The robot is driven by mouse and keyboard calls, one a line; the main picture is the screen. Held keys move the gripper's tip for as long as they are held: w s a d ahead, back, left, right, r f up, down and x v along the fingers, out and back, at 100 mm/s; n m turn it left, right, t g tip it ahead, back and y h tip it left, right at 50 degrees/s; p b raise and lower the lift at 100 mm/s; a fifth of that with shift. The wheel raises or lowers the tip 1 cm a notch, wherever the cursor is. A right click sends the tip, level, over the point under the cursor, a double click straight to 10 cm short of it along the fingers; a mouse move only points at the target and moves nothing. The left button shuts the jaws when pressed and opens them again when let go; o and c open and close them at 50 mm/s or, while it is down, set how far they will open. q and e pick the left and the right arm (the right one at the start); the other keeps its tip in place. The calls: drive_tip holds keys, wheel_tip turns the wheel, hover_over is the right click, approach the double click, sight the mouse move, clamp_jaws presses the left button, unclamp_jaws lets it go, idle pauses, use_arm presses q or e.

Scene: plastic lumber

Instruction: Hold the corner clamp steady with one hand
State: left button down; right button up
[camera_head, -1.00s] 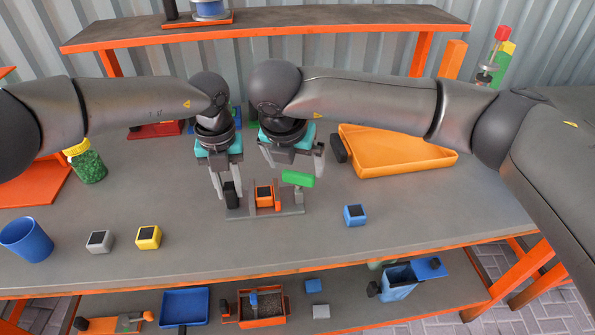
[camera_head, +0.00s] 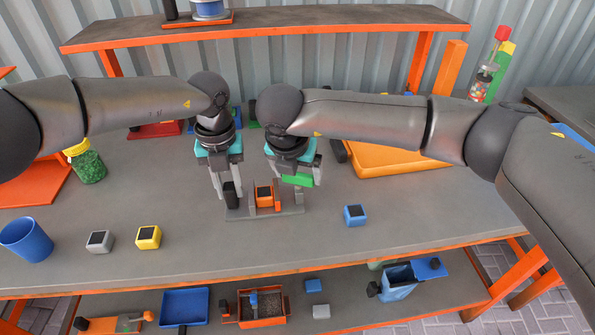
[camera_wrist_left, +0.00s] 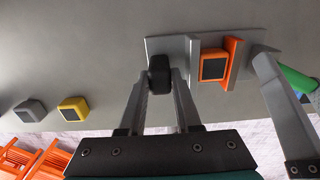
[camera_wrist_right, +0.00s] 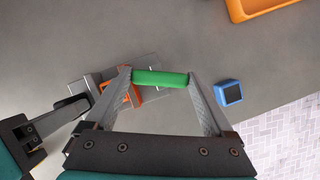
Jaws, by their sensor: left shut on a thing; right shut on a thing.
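The corner clamp is a grey base plate (camera_head: 240,214) with upright parts, lying on the workbench at the centre. An orange block with a dark top (camera_head: 264,195) sits in it. My left gripper (camera_head: 230,194) is shut on the clamp's black knob (camera_wrist_left: 159,75) at its left end. My right gripper (camera_head: 297,183) is shut on the green handle (camera_wrist_right: 160,78) at the clamp's right end; its fingers grip the handle's two ends in the right wrist view. The plate lies flat on the bench. The fingers partly hide the clamp.
A blue block (camera_head: 355,215) lies right of the clamp, and yellow (camera_head: 148,237) and grey (camera_head: 99,242) blocks lie left. A blue cup (camera_head: 26,240) stands at the left edge. An orange tray (camera_head: 400,160) lies behind my right arm. The front bench is mostly clear.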

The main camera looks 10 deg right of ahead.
drive_tip(key=c, duration=0.4)
drive_tip(key=shift+n, duration=0.3)
